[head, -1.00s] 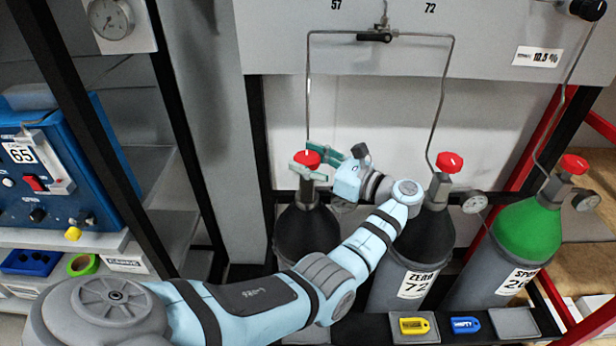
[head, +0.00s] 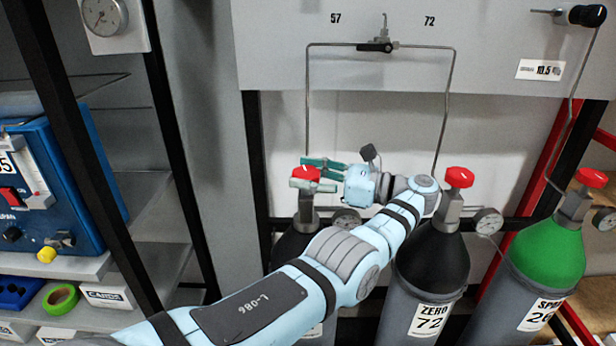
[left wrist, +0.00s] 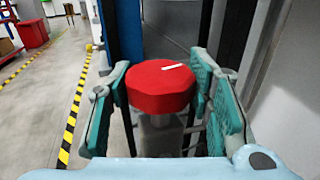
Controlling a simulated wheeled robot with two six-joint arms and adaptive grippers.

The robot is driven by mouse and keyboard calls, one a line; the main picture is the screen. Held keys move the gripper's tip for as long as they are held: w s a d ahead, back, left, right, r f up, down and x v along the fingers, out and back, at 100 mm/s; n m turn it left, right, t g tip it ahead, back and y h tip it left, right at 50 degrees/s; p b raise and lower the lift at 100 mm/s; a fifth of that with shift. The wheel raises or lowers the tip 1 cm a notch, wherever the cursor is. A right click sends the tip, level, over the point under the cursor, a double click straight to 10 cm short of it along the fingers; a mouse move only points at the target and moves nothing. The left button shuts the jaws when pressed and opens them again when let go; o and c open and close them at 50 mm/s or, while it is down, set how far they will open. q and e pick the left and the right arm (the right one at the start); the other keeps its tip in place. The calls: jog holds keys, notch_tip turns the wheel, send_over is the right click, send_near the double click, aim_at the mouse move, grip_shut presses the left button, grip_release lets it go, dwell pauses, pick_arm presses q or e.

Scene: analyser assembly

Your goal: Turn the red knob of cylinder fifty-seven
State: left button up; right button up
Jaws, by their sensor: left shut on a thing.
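The left cylinder (head: 288,246), under the number 57, has a dark shoulder and a red knob (head: 307,174) on its valve. My left gripper (head: 304,176) reaches in from the right side of this knob, with one green finger in front of it and one behind. In the left wrist view the red knob (left wrist: 158,90) sits between the two green fingers, its white mark pointing right. The gripper is shut on the knob. My forearm hides much of the cylinder's body and its label. My right gripper is not in view.
Cylinder 72 (head: 430,256) with its own red knob (head: 459,177) stands to the right, close to my arm. A green-topped cylinder (head: 546,252) stands further right. Gauges (head: 487,221) and thin pipes (head: 443,110) are near. A blue analyser (head: 62,180) is at left.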

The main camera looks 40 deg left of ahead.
aim_at(307, 172)
pick_arm(q)
jog(key=o, duration=1.1)
jog(key=shift+f, duration=0.1)
jog(key=shift+o, duration=0.2)
notch_tip(307, 172, up, 10)
jog(key=shift+r, duration=0.1)
